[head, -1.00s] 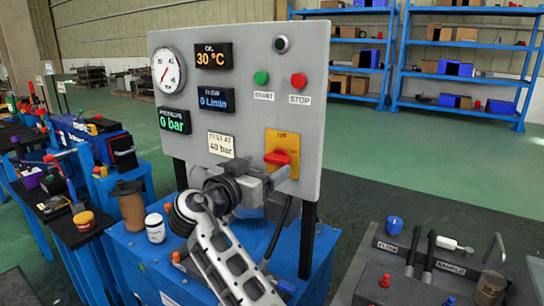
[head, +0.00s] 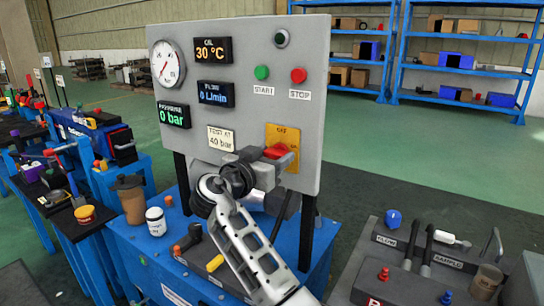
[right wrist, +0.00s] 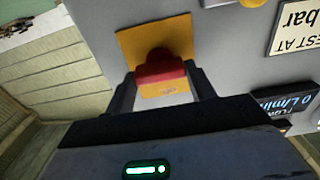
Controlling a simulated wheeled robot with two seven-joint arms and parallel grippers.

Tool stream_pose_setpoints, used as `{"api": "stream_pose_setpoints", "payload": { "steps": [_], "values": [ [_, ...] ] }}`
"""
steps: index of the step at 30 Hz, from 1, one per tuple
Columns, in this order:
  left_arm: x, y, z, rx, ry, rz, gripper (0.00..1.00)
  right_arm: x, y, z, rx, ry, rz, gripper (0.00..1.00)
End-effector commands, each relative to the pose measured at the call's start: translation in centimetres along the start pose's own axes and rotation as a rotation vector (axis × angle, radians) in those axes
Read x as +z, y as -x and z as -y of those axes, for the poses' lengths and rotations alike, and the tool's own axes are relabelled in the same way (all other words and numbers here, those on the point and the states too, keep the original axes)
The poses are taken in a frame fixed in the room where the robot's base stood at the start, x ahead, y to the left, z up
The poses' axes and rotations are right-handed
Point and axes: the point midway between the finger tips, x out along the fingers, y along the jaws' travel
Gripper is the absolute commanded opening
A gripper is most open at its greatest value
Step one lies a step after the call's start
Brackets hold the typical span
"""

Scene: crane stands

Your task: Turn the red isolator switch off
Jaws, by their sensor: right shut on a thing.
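The red isolator switch (head: 280,150) sits on a yellow plate (head: 291,134) at the lower right of the grey panel (head: 230,70). My right gripper (head: 272,164) is up against the panel at the switch, with its fingers on the red handle. In the right wrist view the red handle (right wrist: 160,66) lies between the two fingertips of my right gripper (right wrist: 162,84), and the yellow plate (right wrist: 150,42) is behind it. The fingers hide part of the handle in the head view, and its exact turn is hard to read. My left gripper is not in view.
Green start (head: 262,73) and red stop (head: 298,75) buttons sit above the switch. The panel stands on a blue bench with a brown cup (head: 131,200) and a white jar (head: 156,221). A dark bench (head: 400,275) with hoses is at right.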

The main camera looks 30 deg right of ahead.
Motion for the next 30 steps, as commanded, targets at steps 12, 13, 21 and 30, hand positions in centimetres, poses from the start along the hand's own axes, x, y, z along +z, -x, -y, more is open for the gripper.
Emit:
{"api": "stream_pose_setpoints", "payload": {
  "steps": [12,13,21,30],
  "values": [
    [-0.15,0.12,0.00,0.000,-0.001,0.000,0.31,-0.04,0.04,0.07,0.000,0.167,0.000,0.32],
    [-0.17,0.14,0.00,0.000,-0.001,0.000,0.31,-0.05,0.04,0.08,0.000,0.191,0.000,0.32],
    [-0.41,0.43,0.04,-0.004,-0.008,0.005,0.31,-0.13,0.04,0.20,-0.001,0.441,0.001,0.32],
    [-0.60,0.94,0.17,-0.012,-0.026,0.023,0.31,-0.25,0.05,0.34,-0.001,0.726,0.000,0.32]
  ]
}}
